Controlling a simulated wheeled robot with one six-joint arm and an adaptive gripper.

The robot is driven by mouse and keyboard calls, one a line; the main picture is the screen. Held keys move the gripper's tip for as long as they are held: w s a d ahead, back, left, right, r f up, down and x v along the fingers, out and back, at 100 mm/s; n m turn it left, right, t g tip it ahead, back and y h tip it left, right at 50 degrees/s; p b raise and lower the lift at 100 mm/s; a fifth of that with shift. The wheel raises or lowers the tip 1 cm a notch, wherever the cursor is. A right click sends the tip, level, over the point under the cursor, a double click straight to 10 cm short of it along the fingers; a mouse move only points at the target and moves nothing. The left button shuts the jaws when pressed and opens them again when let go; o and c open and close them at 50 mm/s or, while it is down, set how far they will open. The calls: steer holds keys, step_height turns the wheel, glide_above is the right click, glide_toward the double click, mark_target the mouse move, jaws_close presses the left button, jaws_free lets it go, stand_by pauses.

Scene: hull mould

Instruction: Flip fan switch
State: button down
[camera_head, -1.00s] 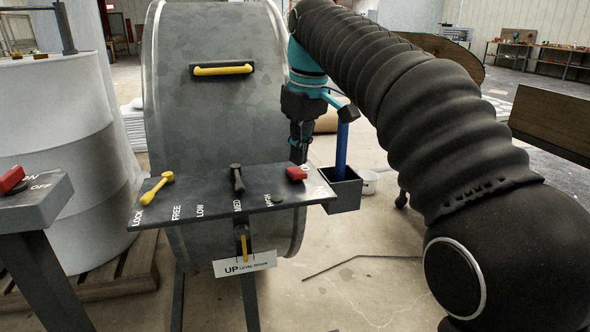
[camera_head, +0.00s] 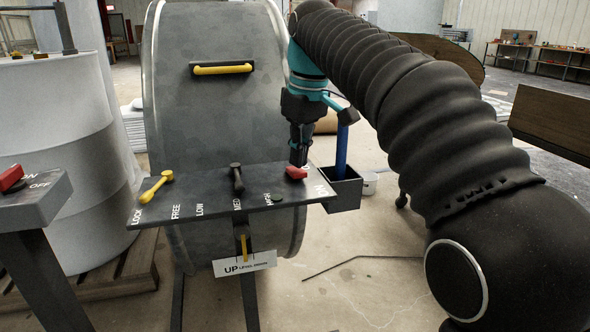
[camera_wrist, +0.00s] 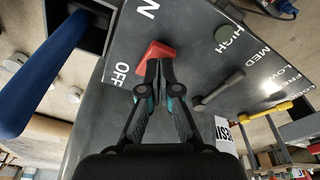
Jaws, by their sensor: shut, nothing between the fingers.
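A red rocker switch (camera_head: 297,173) sits at the right end of the dark control panel (camera_head: 215,190), in front of a large grey metal drum (camera_head: 215,110). In the wrist view the red switch (camera_wrist: 157,55) lies between the OFF label and a partly cut-off label ending in N. My gripper (camera_head: 299,164) is shut and empty, pointing down at the switch. In the wrist view its fingertips (camera_wrist: 160,66) are right at the switch's near edge; I cannot tell whether they touch it. The fingers hide part of the switch.
A dark lever (camera_head: 236,178) and a yellow lever (camera_head: 156,187) stand on the same panel. A holder box (camera_head: 345,195) with a blue-handled tool (camera_head: 341,150) adjoins its right end. Another red switch (camera_head: 10,178) is on a separate stand at far left.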

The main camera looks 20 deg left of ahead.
mark_target(299, 171)
steer(key=shift+f+b, duration=0.5)
steer(key=shift+f, duration=0.35)
stand_by(0.4)
steer(key=shift+r, duration=0.1)
step_height(299, 171, up, 5)
steer(key=p, duration=0.5)
steer(key=shift+p, duration=0.4)
steer(key=shift+r, duration=0.95)
steer(key=shift+d, duration=0.1)
steer(key=s+d+f+m+t, duration=0.1)
steer(key=s+d+f+m, duration=0.2)
steer(key=d, duration=0.7)
steer(key=s+d+f+m+t, duration=0.2)
steer(key=s+d+m, duration=0.25)
steer(key=d, duration=0.55)
steer(key=s+d+f+m+t+h, duration=0.1)
steer(key=s+d+f+m, duration=0.4)
steer(key=s+d+f, duration=0.6)
steer(key=s+f, duration=0.3)
steer(key=f, duration=0.1)
steer(key=shift+f+t+h, duration=0.15)
steer(key=shift+t+h, duration=0.15)
steer(key=shift+t, duration=0.1)
